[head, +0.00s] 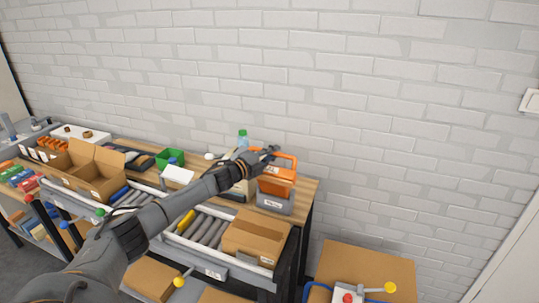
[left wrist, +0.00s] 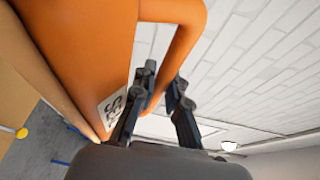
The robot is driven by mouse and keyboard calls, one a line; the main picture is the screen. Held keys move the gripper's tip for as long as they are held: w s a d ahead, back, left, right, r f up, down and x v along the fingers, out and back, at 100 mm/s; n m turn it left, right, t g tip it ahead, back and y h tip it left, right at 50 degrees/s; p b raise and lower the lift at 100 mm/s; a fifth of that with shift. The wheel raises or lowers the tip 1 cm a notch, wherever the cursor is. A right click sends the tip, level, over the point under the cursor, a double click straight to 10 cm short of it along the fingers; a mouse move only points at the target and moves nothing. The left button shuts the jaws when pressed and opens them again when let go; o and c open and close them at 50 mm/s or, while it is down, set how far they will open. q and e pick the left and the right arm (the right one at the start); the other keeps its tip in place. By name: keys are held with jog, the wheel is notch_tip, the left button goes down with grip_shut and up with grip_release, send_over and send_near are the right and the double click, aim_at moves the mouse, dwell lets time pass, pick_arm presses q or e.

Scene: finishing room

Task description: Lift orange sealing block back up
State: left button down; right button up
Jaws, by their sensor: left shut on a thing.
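The orange sealing block (head: 277,183) is at the right end of the workbench, above a grey base (head: 274,204). I cannot tell whether the block touches the base or is slightly clear of it. My left gripper (head: 270,152) is at the top of the block and shut on its loop handle. In the left wrist view the orange body (left wrist: 85,40) fills the upper left, with a white label near its lower edge. The handle (left wrist: 185,45) runs down between the two dark fingers of my left gripper (left wrist: 162,82). My right gripper is not in view.
A green-capped bottle (head: 243,138) and a green bin (head: 170,159) stand on the bench (head: 309,186). The white brick wall is close behind. The space above the block is clear.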

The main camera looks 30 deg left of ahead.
pick_arm(q)
jog(key=shift+w+r, duration=0.5)
jog(key=shift+r, duration=0.05)
jog(key=shift+a, duration=0.1)
jog(key=c, duration=1.6)
grip_release()
jog(key=shift+s+r, duration=0.1)
jog(key=shift+s+f, duration=0.35)
jog(key=shift+s, duration=0.35)
jog(key=s, duration=0.3)
jog(key=s+a+r, duration=0.1)
jog(key=s, duration=0.3)
jog(key=s+a, duration=0.1)
jog(key=s, duration=0.3)
jog(key=shift+r, duration=0.2)
jog(key=shift+w+f, duration=0.2)
jog(key=shift+w, duration=0.15)
jog(key=shift+c, duration=0.3)
